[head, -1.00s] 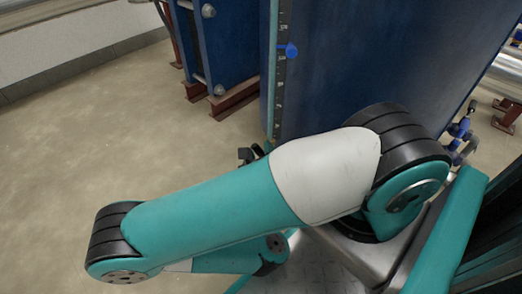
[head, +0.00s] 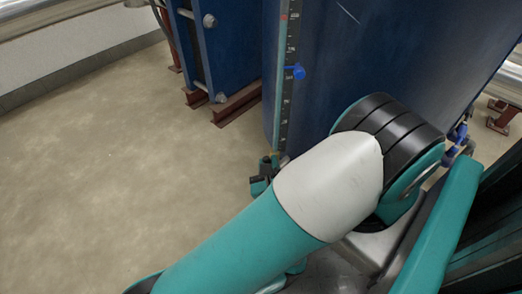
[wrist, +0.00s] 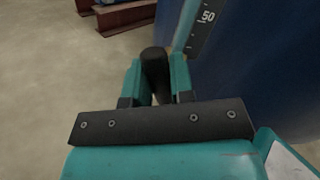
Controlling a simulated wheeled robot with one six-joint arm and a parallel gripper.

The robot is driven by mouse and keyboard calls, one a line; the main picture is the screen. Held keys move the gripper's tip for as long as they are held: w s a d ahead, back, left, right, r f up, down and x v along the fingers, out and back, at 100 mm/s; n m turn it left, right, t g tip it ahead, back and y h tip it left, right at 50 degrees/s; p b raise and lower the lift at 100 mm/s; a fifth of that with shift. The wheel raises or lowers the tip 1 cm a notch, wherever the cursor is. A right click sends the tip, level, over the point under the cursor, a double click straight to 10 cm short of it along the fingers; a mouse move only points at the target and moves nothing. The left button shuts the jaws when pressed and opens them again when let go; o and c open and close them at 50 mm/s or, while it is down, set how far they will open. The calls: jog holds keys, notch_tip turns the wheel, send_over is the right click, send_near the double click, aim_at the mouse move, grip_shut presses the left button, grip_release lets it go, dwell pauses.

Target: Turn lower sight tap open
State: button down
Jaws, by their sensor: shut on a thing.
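The lower sight tap shows a dark handle (wrist: 155,66) in the wrist view, standing up between the two teal fingers of my gripper (wrist: 156,76). My gripper is shut on this handle. In the head view, the dark tap (head: 263,181) is small at the foot of the sight glass scale (head: 284,115), with bits of teal around it. The scale runs up the edge of the blue tank (head: 345,65) and carries a blue marker (head: 299,72). The tap's body and its connection to the glass are mostly hidden, so how far it is turned is unclear.
The blue tank stands close to the right of my gripper in the wrist view. A blue plate unit (head: 212,45) on red-brown feet (head: 237,105) stands behind to the left. The floor (head: 95,165) at left is clear.

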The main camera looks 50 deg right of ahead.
jog(key=m+p, duration=0.2)
jog(key=p, duration=0.1)
jog(key=shift+s+d+r, duration=0.35)
jog(key=shift+s+r, duration=0.05)
jog(key=shift+s+d+f+m+p, duration=0.1)
jog(key=shift+s+d+m+p, duration=0.1)
jog(key=shift+m+p, duration=0.4)
jog(key=shift+s+d+f+m+p, duration=0.1)
jog(key=shift+s+d+m+p, duration=0.1)
jog(key=shift+m+p, duration=0.35)
jog(key=c, duration=1)
grip_release()
